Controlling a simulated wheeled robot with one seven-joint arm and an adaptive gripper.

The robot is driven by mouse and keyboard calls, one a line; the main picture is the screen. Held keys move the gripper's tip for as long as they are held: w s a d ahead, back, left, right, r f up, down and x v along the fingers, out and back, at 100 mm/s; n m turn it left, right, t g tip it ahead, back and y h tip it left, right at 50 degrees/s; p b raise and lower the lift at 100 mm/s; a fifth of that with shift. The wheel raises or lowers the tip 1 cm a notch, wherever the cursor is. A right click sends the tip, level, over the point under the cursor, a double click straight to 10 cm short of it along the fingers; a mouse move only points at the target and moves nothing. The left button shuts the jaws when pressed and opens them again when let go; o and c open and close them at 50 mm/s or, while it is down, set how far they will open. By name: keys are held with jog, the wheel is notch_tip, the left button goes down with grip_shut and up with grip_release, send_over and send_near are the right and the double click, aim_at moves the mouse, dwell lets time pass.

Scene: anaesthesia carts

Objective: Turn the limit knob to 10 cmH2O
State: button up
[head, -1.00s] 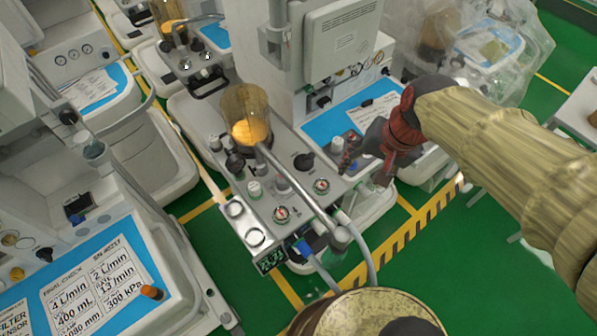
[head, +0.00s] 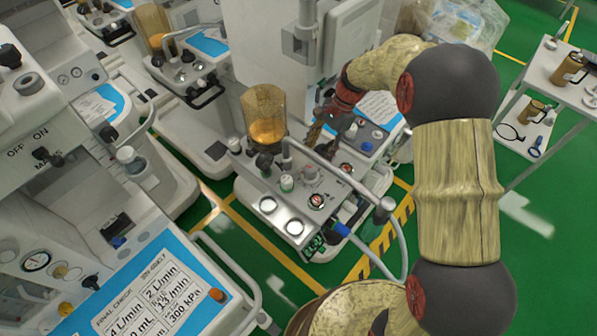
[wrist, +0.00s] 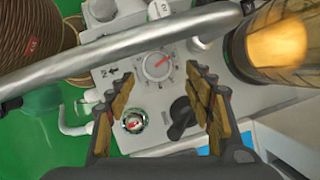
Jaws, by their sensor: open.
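The limit knob appears to be the round pale dial (wrist: 157,66) with a red pointer and a printed scale around it, in the wrist view. Its pointer aims to the upper right; the scale figures are too small to read. In the head view it seems to be the pale knob (head: 311,173) on the cart's top panel. My gripper (wrist: 157,74) is open and empty, with one finger on each side of the dial in the picture. I cannot tell how far above it the fingertips are. In the head view my gripper (head: 324,143) is over the panel's far side.
A metal tube (wrist: 120,45) crosses close to the dial. A black knob (wrist: 183,116) and a small gauge (wrist: 133,122) sit near the fingers. An amber canister (head: 265,117) stands on the panel's left. Another cart (head: 120,240) is at front left.

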aim_at(311, 167)
jog(key=shift+m, duration=0.3)
jog(key=shift+s+b+x, duration=0.15)
jog(key=shift+b+x, duration=0.3)
jog(key=shift+x, duration=1.5)
jog(key=shift+s+b+x, duration=0.1)
jog(key=shift+b+x, duration=0.35)
jog(key=shift+x, duration=1.5)
jog(key=shift+d, duration=0.1)
jog(key=shift+c, duration=0.2)
jog(key=c, duration=1.1)
